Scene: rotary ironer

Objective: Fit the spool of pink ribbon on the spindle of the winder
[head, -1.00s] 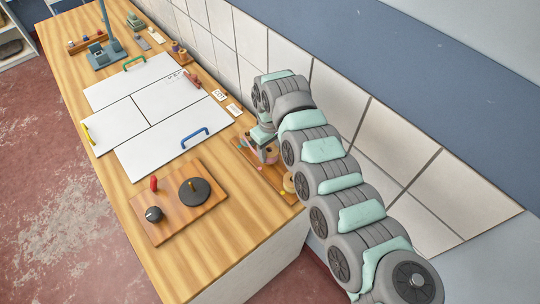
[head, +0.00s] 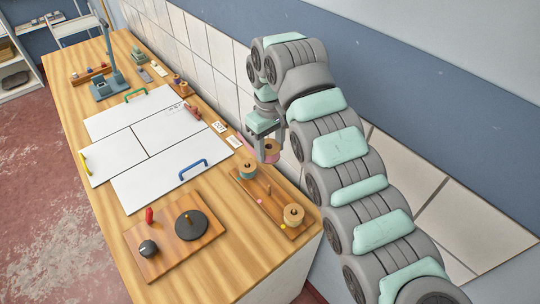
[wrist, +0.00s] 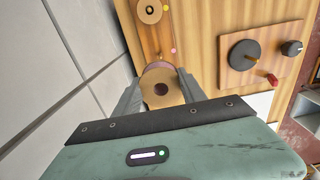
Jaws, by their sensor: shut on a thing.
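My gripper (head: 266,152) is shut on the spool of pink ribbon (head: 273,147), above and beside the back edge of the rack. In the wrist view the spool (wrist: 161,90) sits between the two fingers, its tan end face with a dark centre hole towards the camera and a pink edge beyond. The winder (head: 172,246) is a wooden board at the table's front with a dark disc (head: 192,228), an upright brass spindle (head: 188,215), a red handle (head: 150,214) and a black knob (head: 148,248). The spindle (wrist: 252,57) is bare.
White panels (head: 165,167) with coloured handles lie beyond the winder. The tiled wall (head: 215,80) runs close behind my arm. Bare wood separates rack and winder.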

